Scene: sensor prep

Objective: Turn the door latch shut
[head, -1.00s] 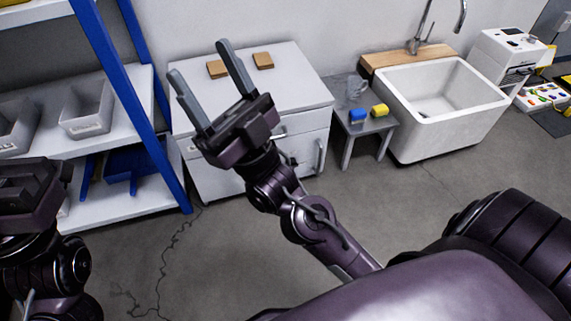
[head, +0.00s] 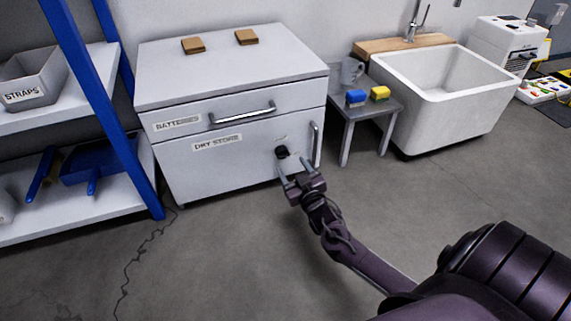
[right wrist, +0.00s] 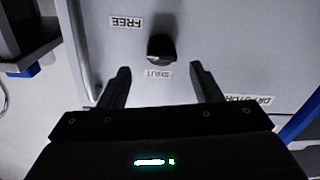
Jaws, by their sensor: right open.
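The door latch is a black knob (head: 282,152) on the white cabinet door marked DRY STORE (head: 225,170). In the right wrist view the knob (right wrist: 161,47) sits between two labels, FREE (right wrist: 127,22) and SHUT (right wrist: 157,73), which appear upside down. My right gripper (head: 295,177) is open and empty in front of the door, just below the knob in the head view. In the right wrist view its fingers (right wrist: 157,80) stand apart, and the knob lies beyond the gap between the tips. My left gripper is out of view.
A vertical door handle (head: 316,145) is right of the knob. The BATTERIES drawer (head: 235,115) is above. A small grey table (head: 368,115) with a mug and sponges stands to the right, beside a white sink (head: 440,95). Blue-framed shelves (head: 85,100) are left. Floor in front is clear.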

